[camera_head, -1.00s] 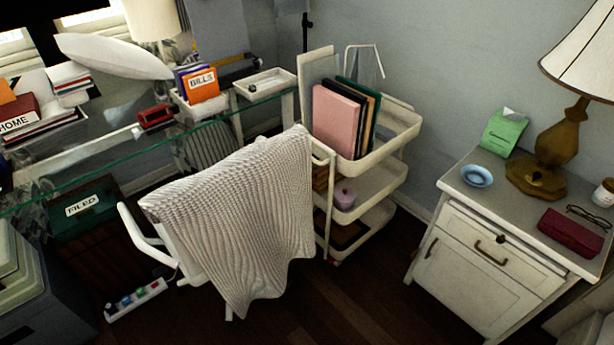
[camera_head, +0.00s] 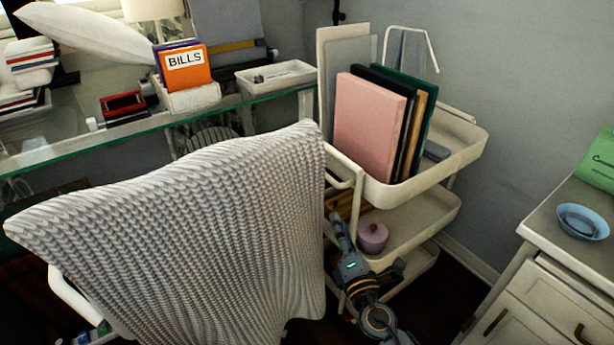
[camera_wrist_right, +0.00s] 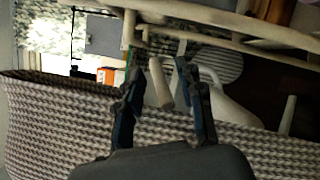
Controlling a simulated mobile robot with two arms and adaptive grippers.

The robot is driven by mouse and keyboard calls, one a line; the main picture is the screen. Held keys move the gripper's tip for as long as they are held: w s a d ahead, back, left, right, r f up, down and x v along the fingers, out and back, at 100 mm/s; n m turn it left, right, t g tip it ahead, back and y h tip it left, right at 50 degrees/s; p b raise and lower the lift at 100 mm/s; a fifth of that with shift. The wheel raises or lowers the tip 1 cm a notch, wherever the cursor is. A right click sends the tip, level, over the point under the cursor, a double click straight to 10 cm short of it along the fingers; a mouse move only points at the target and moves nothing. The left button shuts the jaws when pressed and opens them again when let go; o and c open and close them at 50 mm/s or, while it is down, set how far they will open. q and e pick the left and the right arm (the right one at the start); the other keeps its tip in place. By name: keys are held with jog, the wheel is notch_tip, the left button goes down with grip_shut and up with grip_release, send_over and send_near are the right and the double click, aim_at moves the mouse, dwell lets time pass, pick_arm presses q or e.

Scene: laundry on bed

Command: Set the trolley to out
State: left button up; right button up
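The trolley (camera_head: 452,165) is a cream three-tier cart behind and right of the draped chair. Its top tray holds upright folders and a pink book; a tube handle (camera_head: 345,166) is at its near left end. My right gripper (camera_head: 338,222) is low in front of the trolley's left end, beside the chair cover. In the right wrist view my right gripper (camera_wrist_right: 160,92) has its fingers spread apart. A cream bar (camera_wrist_right: 159,83) shows between or just beyond them; I cannot tell whether they touch it. My left gripper is not in view.
A chair with a knitted grey-white cover (camera_head: 215,225) stands close left of my right arm. A glass desk (camera_head: 130,138) is behind it. A white nightstand (camera_head: 560,225) with a blue dish (camera_head: 582,221) stands right. Dark floor shows between trolley and nightstand.

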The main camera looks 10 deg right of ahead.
notch_tip(320, 180, up, 3)
jog(key=w+n+t, duration=0.1)
jog(key=w, duration=0.1)
send_near(321, 169)
jog(key=f+x, duration=0.1)
jog(key=x, duration=0.8)
jog(key=shift+p, duration=0.35)
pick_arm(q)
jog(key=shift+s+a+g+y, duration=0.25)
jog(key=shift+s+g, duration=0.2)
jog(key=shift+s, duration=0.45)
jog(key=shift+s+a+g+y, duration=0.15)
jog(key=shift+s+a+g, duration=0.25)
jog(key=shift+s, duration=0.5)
pick_arm(e)
jog(key=shift+w+r, duration=0.15)
jog(key=shift+w, duration=0.35)
grip_shut()
